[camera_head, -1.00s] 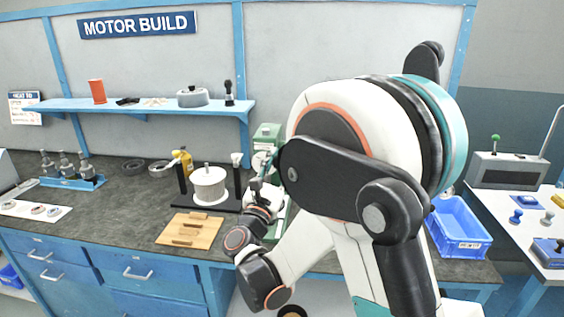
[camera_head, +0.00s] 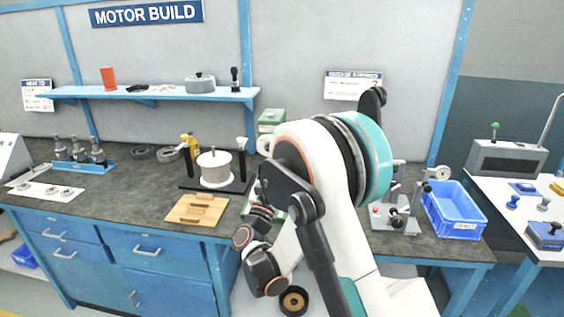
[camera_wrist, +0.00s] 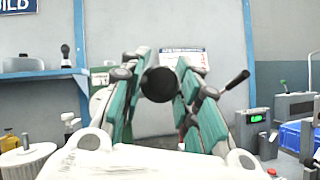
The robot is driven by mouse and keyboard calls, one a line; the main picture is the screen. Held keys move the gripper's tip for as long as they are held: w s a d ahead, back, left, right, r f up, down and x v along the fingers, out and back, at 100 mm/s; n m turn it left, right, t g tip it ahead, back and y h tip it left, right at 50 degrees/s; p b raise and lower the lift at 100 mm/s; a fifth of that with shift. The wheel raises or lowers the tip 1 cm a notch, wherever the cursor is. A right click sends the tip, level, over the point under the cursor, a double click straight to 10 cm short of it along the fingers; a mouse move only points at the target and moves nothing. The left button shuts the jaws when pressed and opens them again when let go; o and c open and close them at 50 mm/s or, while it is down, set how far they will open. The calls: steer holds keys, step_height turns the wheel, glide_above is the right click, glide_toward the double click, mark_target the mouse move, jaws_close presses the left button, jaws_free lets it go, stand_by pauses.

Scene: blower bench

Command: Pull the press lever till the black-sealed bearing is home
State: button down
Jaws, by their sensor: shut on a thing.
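The green and white press (camera_head: 271,120) stands on the bench behind my arm, which hides most of it in the head view. In the wrist view, a round black knob (camera_wrist: 158,85), apparently the press lever's end, sits between the teal fingers of my gripper (camera_wrist: 160,72). The gripper is shut on it.
A white drum in a black stand (camera_head: 215,170) and a wooden board (camera_head: 197,209) are left of my gripper. A small bench device (camera_head: 397,212) and a blue bin (camera_head: 455,212) stand to the right. A shelf (camera_head: 150,95) runs behind.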

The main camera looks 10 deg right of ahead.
steer(key=c, duration=1.2)
jaws_free()
steer(key=shift+s+a+r, duration=0.1)
steer(key=shift+s, duration=0.1)
steer(key=shift+w, duration=0.1)
steer(key=v, duration=0.7)
